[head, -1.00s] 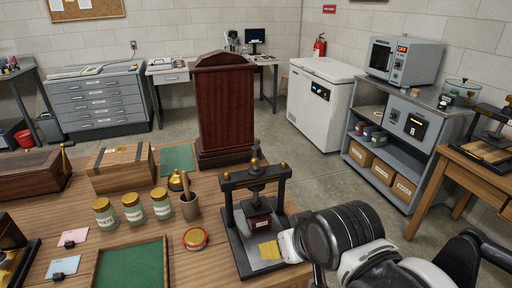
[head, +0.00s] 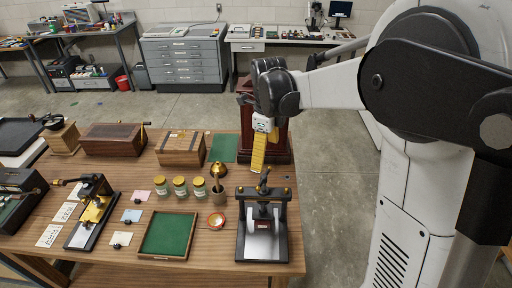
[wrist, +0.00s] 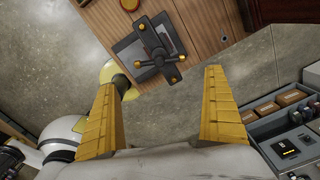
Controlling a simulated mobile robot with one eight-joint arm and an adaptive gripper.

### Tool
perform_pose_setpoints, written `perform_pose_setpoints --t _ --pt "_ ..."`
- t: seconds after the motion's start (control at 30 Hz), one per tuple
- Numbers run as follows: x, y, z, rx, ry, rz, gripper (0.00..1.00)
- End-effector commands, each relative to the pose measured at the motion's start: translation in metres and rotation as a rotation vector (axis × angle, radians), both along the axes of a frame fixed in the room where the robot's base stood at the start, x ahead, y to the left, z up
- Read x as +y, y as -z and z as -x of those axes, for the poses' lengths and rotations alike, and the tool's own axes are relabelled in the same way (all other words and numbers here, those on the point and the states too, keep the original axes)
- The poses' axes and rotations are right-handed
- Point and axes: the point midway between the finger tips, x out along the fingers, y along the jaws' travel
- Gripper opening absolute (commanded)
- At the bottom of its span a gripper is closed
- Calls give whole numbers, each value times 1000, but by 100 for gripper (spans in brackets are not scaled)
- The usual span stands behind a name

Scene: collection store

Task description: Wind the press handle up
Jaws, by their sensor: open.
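The press (head: 242,222) is a black frame with brass knobs, standing at the right end of the wooden table. Its handle (head: 264,183) sits on the screw above the crossbeam. The wrist view shows the press from above, with the dark handle (wrist: 157,55) and its brass ends over the frame. My gripper (head: 259,163) has yellow fingers and hangs above the press; in the head view its fingertips appear just over the handle. In the wrist view my gripper (wrist: 158,80) is open, with its fingers wide apart and nothing between them.
A second, brass-fitted press (head: 91,211) is further left.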

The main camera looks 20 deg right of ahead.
Motion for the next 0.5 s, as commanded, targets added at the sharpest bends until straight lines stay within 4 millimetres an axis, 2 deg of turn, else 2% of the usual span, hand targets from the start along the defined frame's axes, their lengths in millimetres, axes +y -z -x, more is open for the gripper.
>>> perform_pose_setpoints --t 0.07,0.17,0.5 --pt "0 0 -3 10 38 -1 99" --pt "0 11 -4 13 51 0 99" --pt "0 77 -4 11 48 0 99"
